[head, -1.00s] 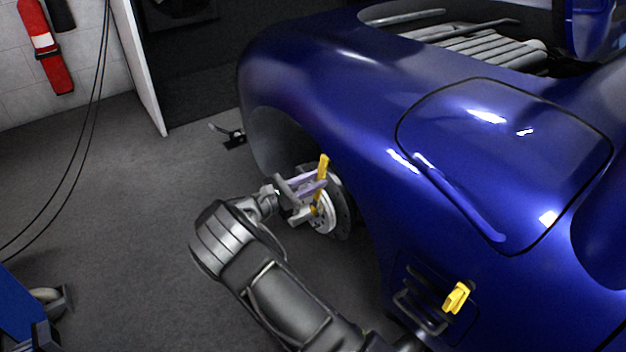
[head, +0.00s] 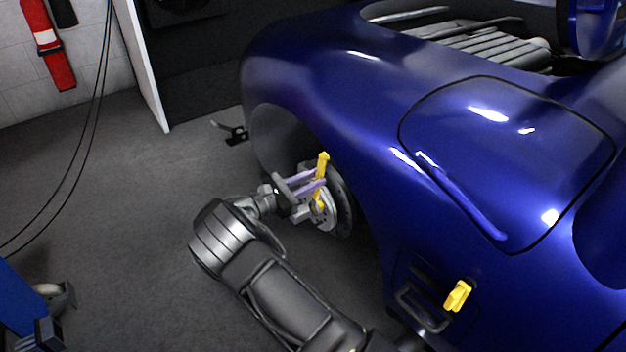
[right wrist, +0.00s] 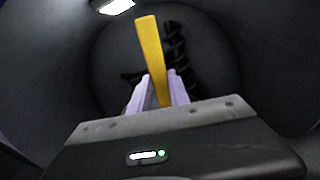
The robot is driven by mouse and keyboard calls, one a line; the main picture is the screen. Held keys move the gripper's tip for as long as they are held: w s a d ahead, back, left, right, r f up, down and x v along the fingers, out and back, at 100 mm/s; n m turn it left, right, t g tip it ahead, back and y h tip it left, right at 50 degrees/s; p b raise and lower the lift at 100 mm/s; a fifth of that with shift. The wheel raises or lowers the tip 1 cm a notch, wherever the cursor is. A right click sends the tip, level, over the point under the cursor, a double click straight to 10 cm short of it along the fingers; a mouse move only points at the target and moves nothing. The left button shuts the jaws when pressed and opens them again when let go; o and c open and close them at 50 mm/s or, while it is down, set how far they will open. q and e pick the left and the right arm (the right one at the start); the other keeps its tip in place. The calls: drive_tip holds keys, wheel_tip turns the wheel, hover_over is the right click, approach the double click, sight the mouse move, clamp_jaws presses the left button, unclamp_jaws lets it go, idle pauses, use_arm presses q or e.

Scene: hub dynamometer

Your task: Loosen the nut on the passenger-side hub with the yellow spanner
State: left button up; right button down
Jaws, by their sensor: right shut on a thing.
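The yellow spanner (head: 321,170) stands nearly upright in front of the hub (head: 325,214), a pale disc assembly inside the dark wheel arch of the blue car. My right gripper (head: 310,185) has its lilac fingers shut on the spanner. In the right wrist view the spanner (right wrist: 153,60) rises from between the two fingers (right wrist: 158,95), tilted slightly left. The spanner's lower end is close to the hub's face. The nut is too small or hidden to make out, and I cannot tell whether the spanner is seated on it. My left gripper is out of view.
The blue car body (head: 330,80) curves over and beside the hub. Another yellow object (head: 458,296) is at the side vent, lower right. A blue stand (head: 25,310) is at lower left, black cables (head: 103,80) hang at left, and open floor (head: 130,220) lies left of my arm.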

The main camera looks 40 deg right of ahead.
idle(0.3)
drive_tip(key=shift+a, duration=2.5)
